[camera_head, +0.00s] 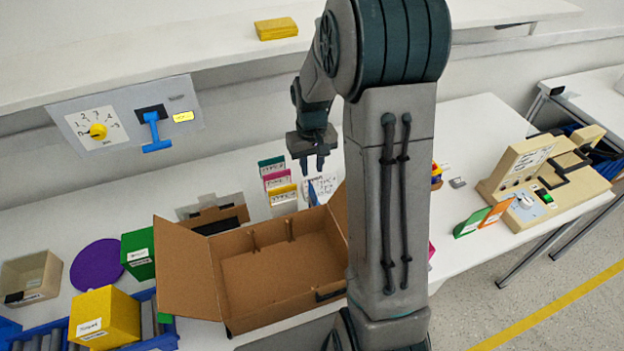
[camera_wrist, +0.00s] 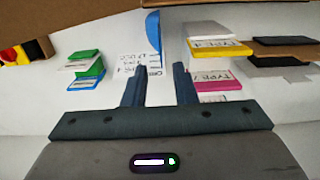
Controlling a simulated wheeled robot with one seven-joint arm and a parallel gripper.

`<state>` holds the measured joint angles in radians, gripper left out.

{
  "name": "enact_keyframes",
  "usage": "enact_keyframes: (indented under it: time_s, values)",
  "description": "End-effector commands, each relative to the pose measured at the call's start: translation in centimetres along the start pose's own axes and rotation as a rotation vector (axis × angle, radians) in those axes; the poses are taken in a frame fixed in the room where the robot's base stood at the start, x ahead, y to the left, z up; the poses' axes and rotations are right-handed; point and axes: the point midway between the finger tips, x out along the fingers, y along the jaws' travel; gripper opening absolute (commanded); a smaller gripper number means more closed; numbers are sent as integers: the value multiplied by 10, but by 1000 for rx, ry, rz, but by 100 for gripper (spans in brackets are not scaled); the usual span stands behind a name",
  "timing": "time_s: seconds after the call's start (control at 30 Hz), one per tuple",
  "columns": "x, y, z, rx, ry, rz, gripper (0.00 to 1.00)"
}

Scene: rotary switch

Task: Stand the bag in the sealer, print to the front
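A beige machine (camera_head: 518,165) with a green switch and a white dial stands at the right end of the table and looks like the sealer. I cannot tell for sure which thing is the bag. Labelled packets with green, magenta and yellow (camera_head: 284,195) tops stand in a row left of my gripper; the yellow one (camera_wrist: 205,47) also shows in the wrist view. A white printed card (camera_wrist: 137,66) and a blue piece (camera_wrist: 153,30) lie around the fingers in the wrist view. My gripper (camera_head: 312,167) is above the table behind the box, fingers apart, nothing between them (camera_wrist: 160,70).
An open cardboard box (camera_head: 285,275) fills the front middle. A green card and an orange card (camera_head: 496,213) stand before the machine. A panel with a yellow rotary knob (camera_head: 97,131) and blue lever (camera_head: 155,135) is at back left. My arm hides part of the table.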

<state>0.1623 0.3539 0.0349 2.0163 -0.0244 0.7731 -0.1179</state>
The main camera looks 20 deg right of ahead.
Motion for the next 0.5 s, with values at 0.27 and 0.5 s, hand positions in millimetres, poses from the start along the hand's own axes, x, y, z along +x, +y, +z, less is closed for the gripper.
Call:
enact_keyframes:
  time_s: [0.27,0.5]
  values:
    - [-28,-2,4,-1,10,2,25]
    - [-80,-20,46,-3,90,14,25]
